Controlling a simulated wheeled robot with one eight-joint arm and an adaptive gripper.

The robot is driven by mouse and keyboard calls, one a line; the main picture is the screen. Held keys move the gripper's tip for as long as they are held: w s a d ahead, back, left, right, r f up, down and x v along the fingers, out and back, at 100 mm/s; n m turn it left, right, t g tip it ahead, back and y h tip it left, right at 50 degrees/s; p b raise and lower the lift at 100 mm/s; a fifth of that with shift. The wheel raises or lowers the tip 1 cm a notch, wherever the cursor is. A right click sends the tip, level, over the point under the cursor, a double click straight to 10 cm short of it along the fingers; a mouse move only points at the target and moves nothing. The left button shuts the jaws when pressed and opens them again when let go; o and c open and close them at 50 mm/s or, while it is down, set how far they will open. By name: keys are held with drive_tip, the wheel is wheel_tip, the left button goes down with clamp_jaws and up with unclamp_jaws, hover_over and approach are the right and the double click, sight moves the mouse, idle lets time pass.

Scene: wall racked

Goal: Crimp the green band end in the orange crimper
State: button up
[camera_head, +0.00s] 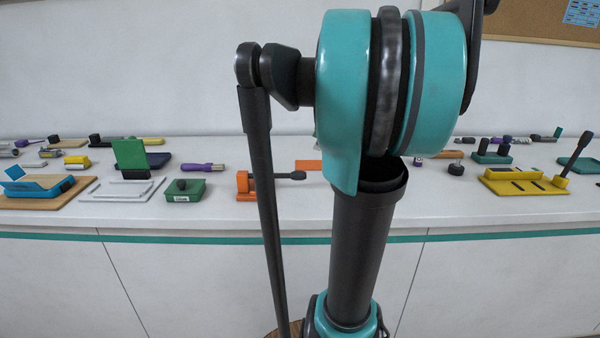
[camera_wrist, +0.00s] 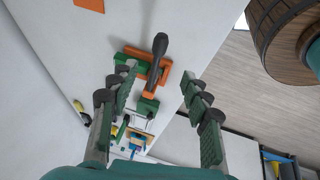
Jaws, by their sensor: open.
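The orange crimper (camera_head: 243,183) stands near the front edge of the bench, left of my arm, with its dark lever pointing right. In the wrist view the crimper (camera_wrist: 165,70) lies beyond my fingertips, its black-tipped lever (camera_wrist: 158,48) rising towards the camera. My gripper (camera_wrist: 155,80) is open and empty, its two fingers apart on either side of the view. A dark green piece beside the crimper's left side overlaps the left fingertip, and I cannot tell whether it is the band end. The head view does not show my gripper.
A small green labelled box (camera_head: 185,190) sits left of the crimper, and an upright green panel (camera_head: 130,154) farther left. An orange block (camera_head: 308,165) lies right of the crimper, partly behind my arm. A yellow fixture (camera_head: 525,182) stands at right. A wooden barrel (camera_wrist: 285,35) shows off the bench.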

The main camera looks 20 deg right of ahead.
sight(300, 172)
drive_tip(key=x, duration=1.4)
drive_tip(key=shift+w+a+f, duration=0.1)
drive_tip(key=shift+f, duration=0.1)
clamp_jaws()
